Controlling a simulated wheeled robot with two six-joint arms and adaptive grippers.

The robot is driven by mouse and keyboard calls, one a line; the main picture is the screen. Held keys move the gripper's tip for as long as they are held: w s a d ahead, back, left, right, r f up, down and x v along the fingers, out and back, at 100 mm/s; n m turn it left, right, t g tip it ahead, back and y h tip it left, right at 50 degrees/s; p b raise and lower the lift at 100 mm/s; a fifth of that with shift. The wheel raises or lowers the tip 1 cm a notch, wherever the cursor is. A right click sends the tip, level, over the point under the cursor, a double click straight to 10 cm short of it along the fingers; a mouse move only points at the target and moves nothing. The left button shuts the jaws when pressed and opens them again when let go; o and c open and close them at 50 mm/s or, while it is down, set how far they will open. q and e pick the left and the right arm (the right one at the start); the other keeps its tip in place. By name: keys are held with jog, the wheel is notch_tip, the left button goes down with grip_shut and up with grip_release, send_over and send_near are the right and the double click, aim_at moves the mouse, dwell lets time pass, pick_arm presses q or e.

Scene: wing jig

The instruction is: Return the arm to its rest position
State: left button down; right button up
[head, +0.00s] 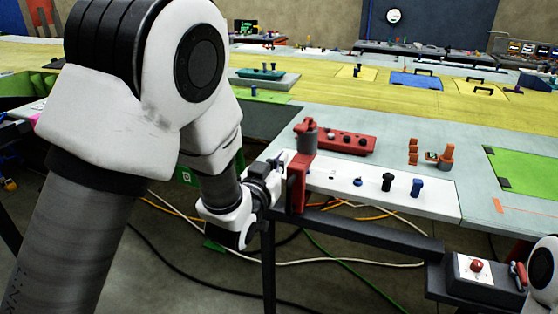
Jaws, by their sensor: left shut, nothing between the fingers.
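My left arm (70,235) fills the left side of the head view, bending down to the wrist. My left gripper (279,162) is shut with nothing in it, near the left end of a white strip (440,204) on the table's front edge. It is beside a red upright fixture (299,183); I cannot tell whether they touch.
A black peg (387,182) and a blue peg (417,187) stand on the strip. A red block (345,143) and orange parts (446,157) lie behind it. A box with a red button (476,267) sits at lower right. Cables cross the floor.

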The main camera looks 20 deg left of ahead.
dwell(0.4)
pick_arm(q)
jog(key=s+a+f+g, duration=0.1)
jog(key=s+f+g, duration=0.25)
jog(key=f, duration=0.75)
jog(key=s+a+f+n+g, duration=0.15)
jog(key=s+f, duration=0.25)
jog(key=f, duration=0.6)
jog(key=s+a+f+g, duration=0.1)
jog(key=s+f+g, duration=0.25)
jog(key=f, duration=0.75)
jog(key=s+f+g, duration=0.5)
jog(key=s+f, duration=0.1)
jog(key=s, duration=0.6)
jog(key=s+f+g, duration=0.4)
jog(key=s+f, duration=0.2)
jog(key=s, duration=0.7)
jog(key=shift+a+f+m+g+y+b, duration=0.15)
jog(key=shift+a+m+g+y+b, duration=0.1)
jog(key=shift+m+g+y+b, duration=0.15)
